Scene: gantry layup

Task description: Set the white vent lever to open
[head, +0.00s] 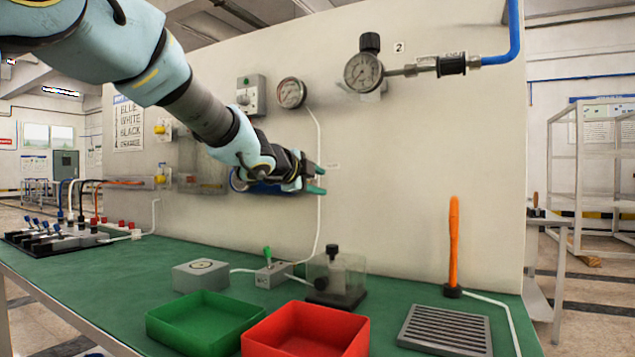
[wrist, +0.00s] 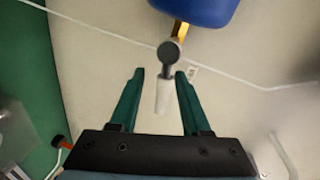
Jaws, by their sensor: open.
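The white vent lever (wrist: 162,98) shows in the wrist view as a short white handle on a round grey pivot. The pivot joins a brass stem under a blue body (wrist: 200,8). My gripper (wrist: 160,73) is open, with one green finger on each side of the lever and a visible gap to each. I cannot tell how deep the lever lies between the fingers.
The wall panel (head: 430,150) carries gauges (head: 291,93) and a blue pipe (head: 514,35). Below, the green bench (head: 390,285) holds a green tray (head: 205,318), a red tray (head: 305,333), a clear box (head: 340,277), an upright orange lever (head: 453,240) and a grey grille (head: 445,330).

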